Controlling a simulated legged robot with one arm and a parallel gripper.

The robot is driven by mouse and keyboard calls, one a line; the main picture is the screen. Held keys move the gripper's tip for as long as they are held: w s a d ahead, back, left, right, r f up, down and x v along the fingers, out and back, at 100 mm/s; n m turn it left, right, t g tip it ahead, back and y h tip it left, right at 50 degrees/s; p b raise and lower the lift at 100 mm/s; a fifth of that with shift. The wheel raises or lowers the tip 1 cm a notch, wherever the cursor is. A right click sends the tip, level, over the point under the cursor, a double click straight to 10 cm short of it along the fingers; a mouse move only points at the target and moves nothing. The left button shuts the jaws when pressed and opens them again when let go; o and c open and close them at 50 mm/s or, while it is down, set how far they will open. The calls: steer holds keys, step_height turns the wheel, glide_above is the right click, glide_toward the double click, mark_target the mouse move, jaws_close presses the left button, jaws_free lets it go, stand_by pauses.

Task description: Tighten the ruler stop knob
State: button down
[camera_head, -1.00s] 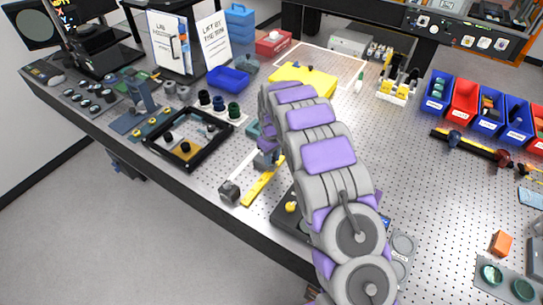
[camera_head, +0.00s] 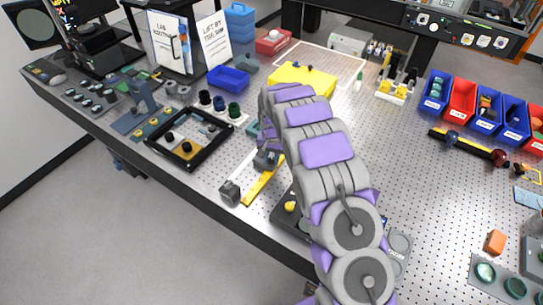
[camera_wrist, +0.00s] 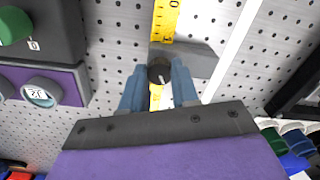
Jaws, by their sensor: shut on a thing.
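The ruler stop knob (camera_wrist: 160,71) is a small dark round knob with a pale mark, in the middle of the wrist view. It sits at the grey stop block (camera_wrist: 192,60), which lies across the yellow ruler (camera_wrist: 166,22). My gripper (camera_wrist: 157,68) is shut on the knob, with one blue finger on each side. In the head view the yellow ruler (camera_head: 262,188) lies near the front table edge, and the gripper end is mostly hidden behind my arm.
A white strip (camera_wrist: 235,45) runs beside the ruler. A purple-and-grey device with dials (camera_wrist: 45,92) is close at left in the wrist view. A black frame (camera_head: 188,148) lies left of the ruler on the perforated table.

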mark_target(271, 160)
steer(key=m, duration=0.5)
stand_by(0.6)
steer(key=c, duration=0.8)
jaws_free()
steer(key=shift+a, duration=0.15)
steer(key=shift+c, duration=0.2)
steer(key=shift+r, duration=0.15)
step_height(271, 160, up, 17)
steer(key=p, duration=0.1)
